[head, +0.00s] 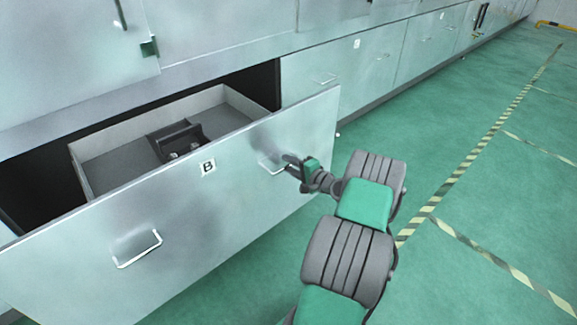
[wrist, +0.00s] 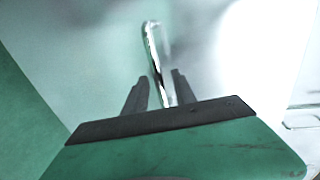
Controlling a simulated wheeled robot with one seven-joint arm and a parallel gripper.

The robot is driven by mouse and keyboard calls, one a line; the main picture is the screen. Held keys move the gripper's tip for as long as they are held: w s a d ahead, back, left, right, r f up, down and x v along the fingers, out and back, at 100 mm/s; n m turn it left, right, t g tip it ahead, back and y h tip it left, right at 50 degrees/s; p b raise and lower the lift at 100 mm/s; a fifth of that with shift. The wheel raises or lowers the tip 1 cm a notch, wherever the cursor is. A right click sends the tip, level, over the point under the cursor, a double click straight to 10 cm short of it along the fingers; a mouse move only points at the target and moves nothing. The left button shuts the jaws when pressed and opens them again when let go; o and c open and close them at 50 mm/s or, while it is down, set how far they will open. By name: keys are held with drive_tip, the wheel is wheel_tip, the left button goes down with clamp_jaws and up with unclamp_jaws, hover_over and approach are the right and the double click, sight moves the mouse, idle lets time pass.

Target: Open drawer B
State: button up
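Drawer B (head: 105,249) is pulled well out of the cabinet in the head view, with its "B" label (head: 208,167) on the front. The front has two bar handles, a left handle (head: 137,250) and a right handle (head: 272,165). My gripper (head: 290,165) is at the right handle. In the wrist view the handle bar (wrist: 156,62) runs down between the two fingers of my gripper (wrist: 160,85). The fingers are apart, with a gap visible beside the bar. Whether either finger touches the bar is unclear.
Inside the drawer is a light-walled tray (head: 84,172) holding a dark part (head: 178,138). More closed cabinet fronts (head: 345,65) run to the right. The green floor (head: 470,235) is clear, with striped tape lines (head: 490,125).

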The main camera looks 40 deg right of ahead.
drive_tip(key=p+v, duration=0.2)
drive_tip(key=v, duration=0.5)
drive_tip(key=shift+s, duration=0.4)
drive_tip(key=shift+a+r, duration=0.1)
